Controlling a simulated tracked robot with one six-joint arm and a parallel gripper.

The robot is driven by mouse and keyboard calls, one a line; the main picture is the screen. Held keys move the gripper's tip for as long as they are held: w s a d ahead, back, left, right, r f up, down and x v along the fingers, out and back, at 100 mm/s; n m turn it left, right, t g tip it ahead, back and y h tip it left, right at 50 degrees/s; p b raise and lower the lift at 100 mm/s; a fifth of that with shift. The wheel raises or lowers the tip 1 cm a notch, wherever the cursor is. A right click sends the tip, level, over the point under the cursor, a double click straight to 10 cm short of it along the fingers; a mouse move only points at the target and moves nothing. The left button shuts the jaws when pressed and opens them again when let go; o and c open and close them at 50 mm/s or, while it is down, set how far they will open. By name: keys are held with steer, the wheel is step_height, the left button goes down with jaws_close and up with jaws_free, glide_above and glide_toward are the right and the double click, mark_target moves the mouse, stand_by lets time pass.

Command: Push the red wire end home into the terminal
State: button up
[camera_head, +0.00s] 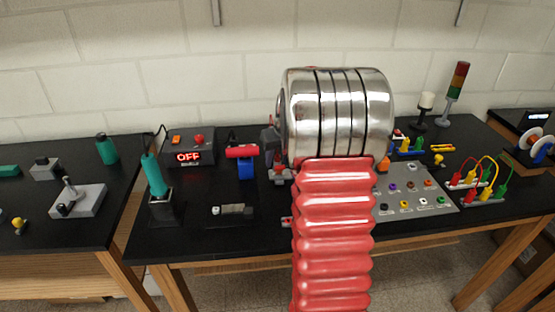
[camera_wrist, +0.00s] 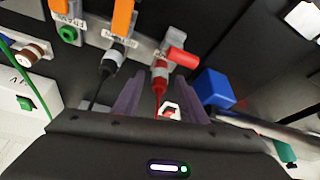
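The red wire end (camera_wrist: 159,82) is a red plug with a pale band, in the wrist view. It points up at a grey terminal (camera_wrist: 166,46) with a tilted red lever (camera_wrist: 182,57). Its tip meets the terminal's front; how deep it sits I cannot tell. A thin red wire trails from it toward me. My gripper (camera_wrist: 156,92) is open, with a dark purple finger on each side of the red wire, apart from it. A white and red piece (camera_wrist: 170,109) shows between the fingers. In the head view my arm hides the gripper and terminal.
Left of the red wire, a black wire end (camera_wrist: 109,62) sits at a terminal with an orange lever (camera_wrist: 123,16). A blue block (camera_wrist: 213,90) stands close right of my fingers. In the head view, a socket panel (camera_head: 424,207) lies right of my arm.

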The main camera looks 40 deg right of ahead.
steer(key=v, duration=1.3)
steer(key=shift+s, duration=0.1)
